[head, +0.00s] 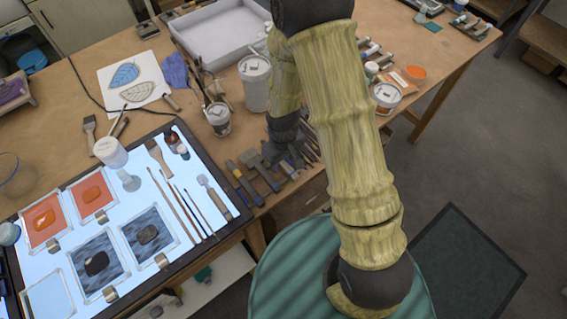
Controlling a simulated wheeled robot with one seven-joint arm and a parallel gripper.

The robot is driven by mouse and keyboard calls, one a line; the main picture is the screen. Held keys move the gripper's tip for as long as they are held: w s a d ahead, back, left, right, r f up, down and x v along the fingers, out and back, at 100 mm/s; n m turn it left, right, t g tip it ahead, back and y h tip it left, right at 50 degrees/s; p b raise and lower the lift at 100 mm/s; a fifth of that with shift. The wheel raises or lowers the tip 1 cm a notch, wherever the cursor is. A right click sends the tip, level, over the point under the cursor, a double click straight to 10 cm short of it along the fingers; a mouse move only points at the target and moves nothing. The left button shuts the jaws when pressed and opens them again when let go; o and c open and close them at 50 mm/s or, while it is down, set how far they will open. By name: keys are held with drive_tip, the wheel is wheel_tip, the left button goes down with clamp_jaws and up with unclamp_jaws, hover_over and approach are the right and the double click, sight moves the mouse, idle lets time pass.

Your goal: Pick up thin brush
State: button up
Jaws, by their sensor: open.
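Slender brushes lie side by side on the lit glass panel (78,196), right of its middle, handles slanting down to the right. The thinnest-looking brush (199,212) is the rightmost of these. A slightly thicker brush (176,205) lies to its left. My gripper (284,158) is at the end of my arm, above the tools at the table's front edge. It is right of the brushes and apart from them. It is open, with nothing seen in it; its fingertips are hard to make out against the dark tools.
A wide flat brush (158,156) and a short handled tool (216,196) flank the slender brushes. A jar of brushes (219,119) and white tub (255,83) stand behind.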

sight(283, 163)
clamp_jaws()
wheel_tip(283, 163, up, 10)
drive_tip(key=b, duration=0.2)
idle(0.5)
idle(0.4)
